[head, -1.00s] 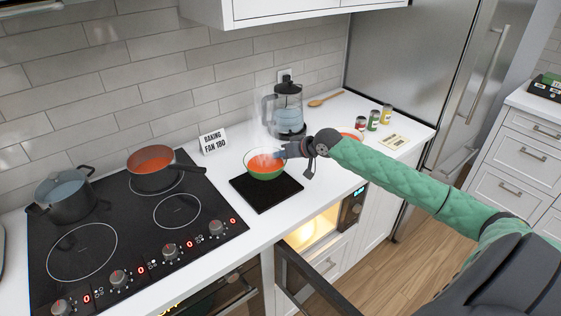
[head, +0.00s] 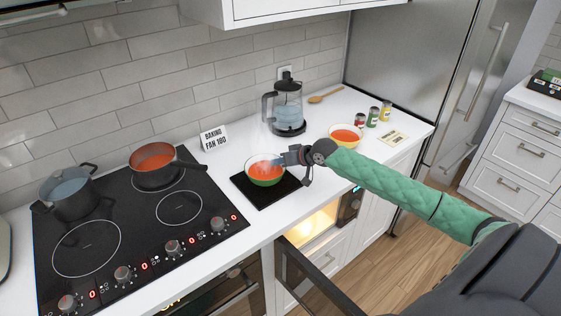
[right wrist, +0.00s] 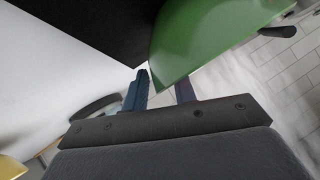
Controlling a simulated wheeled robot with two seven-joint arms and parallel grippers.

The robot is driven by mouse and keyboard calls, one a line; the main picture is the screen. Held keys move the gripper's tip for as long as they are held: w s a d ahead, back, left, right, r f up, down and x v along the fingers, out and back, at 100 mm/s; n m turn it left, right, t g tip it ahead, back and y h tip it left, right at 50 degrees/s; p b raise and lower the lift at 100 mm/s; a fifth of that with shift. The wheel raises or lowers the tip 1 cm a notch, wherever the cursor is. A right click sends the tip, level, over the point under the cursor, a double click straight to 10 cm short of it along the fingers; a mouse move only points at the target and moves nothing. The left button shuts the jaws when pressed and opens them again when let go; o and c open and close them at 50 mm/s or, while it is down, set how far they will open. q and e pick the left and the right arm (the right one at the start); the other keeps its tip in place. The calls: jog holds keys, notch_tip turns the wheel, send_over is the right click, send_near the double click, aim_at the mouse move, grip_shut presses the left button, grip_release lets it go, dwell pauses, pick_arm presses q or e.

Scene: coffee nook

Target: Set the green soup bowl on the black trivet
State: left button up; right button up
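The green soup bowl (head: 264,180) holds steaming orange-red soup and sits level over the black trivet (head: 263,203) on the counter. Whether its base touches the trivet is hard to tell. My right gripper (head: 281,159) is at the bowl's right rim, its fingers on either side of the wall, shut on it. In the right wrist view, the bowl's green side (right wrist: 205,40) comes down between my fingers (right wrist: 162,88) and hides part of one; the dark trivet (right wrist: 95,25) shows beside it. My left gripper is not in view.
A glass kettle (head: 287,108) stands behind the trivet. A yellow bowl of soup (head: 345,136) and small cans are to the right. The cooktop (head: 125,215) with two pots lies left. An open, lit oven (head: 315,240) is below the counter front.

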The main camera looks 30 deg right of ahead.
jog(key=shift+s, duration=0.1)
